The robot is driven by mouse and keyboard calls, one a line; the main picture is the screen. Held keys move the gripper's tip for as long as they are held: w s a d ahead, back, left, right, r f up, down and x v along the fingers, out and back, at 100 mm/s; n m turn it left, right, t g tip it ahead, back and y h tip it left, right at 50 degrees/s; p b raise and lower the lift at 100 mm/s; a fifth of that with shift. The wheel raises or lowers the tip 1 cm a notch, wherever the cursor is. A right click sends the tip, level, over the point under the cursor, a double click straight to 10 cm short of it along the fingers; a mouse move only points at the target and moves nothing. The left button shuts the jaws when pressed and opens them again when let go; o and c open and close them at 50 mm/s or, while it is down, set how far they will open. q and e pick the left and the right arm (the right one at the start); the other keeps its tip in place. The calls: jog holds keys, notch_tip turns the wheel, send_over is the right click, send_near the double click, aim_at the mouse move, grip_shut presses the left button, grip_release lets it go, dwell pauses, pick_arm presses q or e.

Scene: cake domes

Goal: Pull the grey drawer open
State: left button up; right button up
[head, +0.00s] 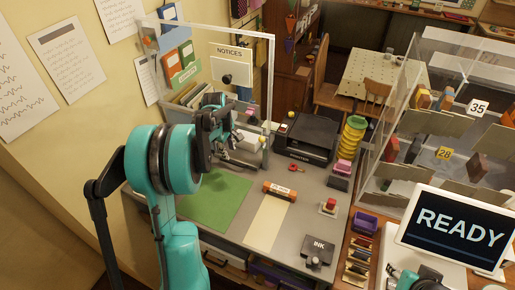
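Below the desk's front edge, a light grey drawer front (222,258) shows, partly cut off by the desk top and by my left arm. I cannot tell for sure whether it is shut or slightly out. My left gripper (222,143), dark and jointed, is above the back left of the desk, beside the clear panel and well away from that drawer front. Its fingers are small and overlap the clutter behind, so I cannot tell whether they are open.
The grey desk (325,222) holds a green mat (214,199), a black printer (307,138), an orange roll (279,191) and an INK box (317,250). A clear framed panel (271,85) stands at the back left. A READY screen (459,229) stands at right.

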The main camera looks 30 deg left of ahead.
pick_arm(q)
send_over(232, 160)
jog(key=s+d, duration=0.3)
jog(key=s, duration=0.1)
jog(key=f, duration=0.8)
jog(key=shift+w+a+b, duration=0.1)
jog(key=shift+w+b, duration=0.15)
jog(key=shift+b, duration=0.15)
jog(key=shift+r, duration=0.1)
grip_shut()
